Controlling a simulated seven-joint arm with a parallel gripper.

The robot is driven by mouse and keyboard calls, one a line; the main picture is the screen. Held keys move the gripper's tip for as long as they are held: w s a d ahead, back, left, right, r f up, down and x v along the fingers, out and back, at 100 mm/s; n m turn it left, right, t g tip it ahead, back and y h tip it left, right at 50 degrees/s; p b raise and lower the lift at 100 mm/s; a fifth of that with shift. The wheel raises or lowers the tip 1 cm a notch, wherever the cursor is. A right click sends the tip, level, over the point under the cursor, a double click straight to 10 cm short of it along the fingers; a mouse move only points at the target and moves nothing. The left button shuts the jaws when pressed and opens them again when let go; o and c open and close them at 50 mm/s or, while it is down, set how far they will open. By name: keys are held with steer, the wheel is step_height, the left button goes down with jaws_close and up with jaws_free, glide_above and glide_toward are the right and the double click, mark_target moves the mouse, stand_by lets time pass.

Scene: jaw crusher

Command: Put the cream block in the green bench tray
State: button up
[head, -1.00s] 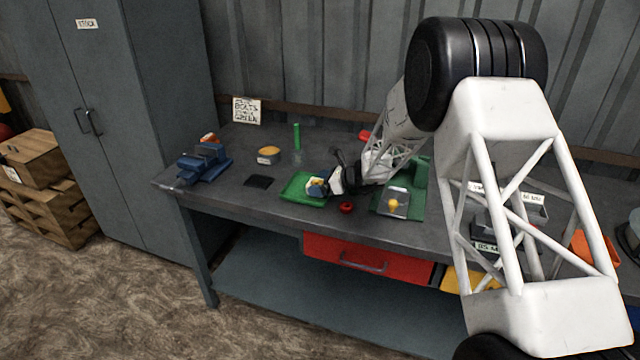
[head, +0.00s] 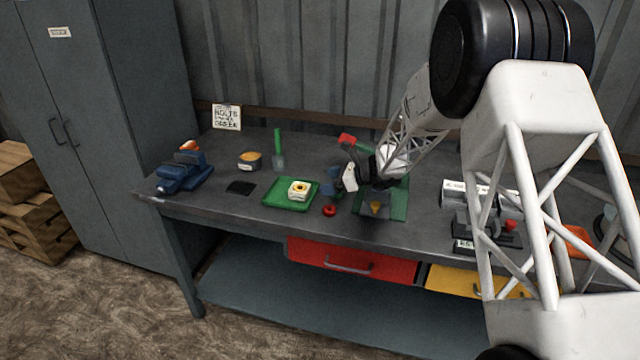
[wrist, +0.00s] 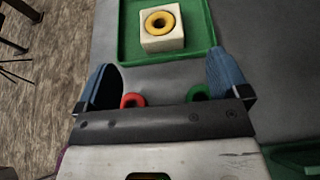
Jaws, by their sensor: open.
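The cream block (head: 299,190) sits in the green bench tray (head: 270,201), with a yellow ring on its top. In the wrist view the block (wrist: 162,41) rests inside the tray (wrist: 128,48), with nothing touching it. My gripper (head: 334,181) is to the right of the tray in the head view, above the bench. In the wrist view my gripper (wrist: 165,80) has its two blue fingers wide apart and empty, with the block beyond the fingertips.
A red ring (head: 329,210) lies near the tray; a green ring (wrist: 198,92) shows between my fingers. A green mat (head: 399,206) with a grey fixture is at right. A black pad (head: 241,188), blue vise (head: 184,172) and tin (head: 250,161) stand left.

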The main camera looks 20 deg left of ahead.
steer(key=shift+d+r, duration=0.25)
steer(key=shift+d, duration=0.35)
stand_by(0.5)
steer(key=s+d+r+n+h, duration=0.3)
steer(key=s+d+r+n, duration=0.1)
steer(key=s+d+r, duration=0.6)
steer(key=s+d+r+n+h, duration=0.2)
steer(key=s+d+r+n, duration=0.3)
steer(key=s+d+r, duration=0.5)
steer(key=s+d+n+t+h, duration=0.1)
steer(key=s+d+n+h, duration=0.2)
steer(key=s+d, duration=0.3)
steer(key=s+d+n+h, duration=0.2)
steer(key=s+d, duration=0.5)
steer(key=s, duration=0.8)
steer(key=s+d+n+t+h, duration=0.1)
steer(key=s+d+n+h, duration=0.2)
steer(key=s+d, duration=0.3)
steer(key=s, duration=0.5)
steer(key=shift+s+d+f+n+t+h, duration=0.2)
steer(key=shift+s+f+n+t+h, duration=0.1)
steer(key=shift+n, duration=0.1)
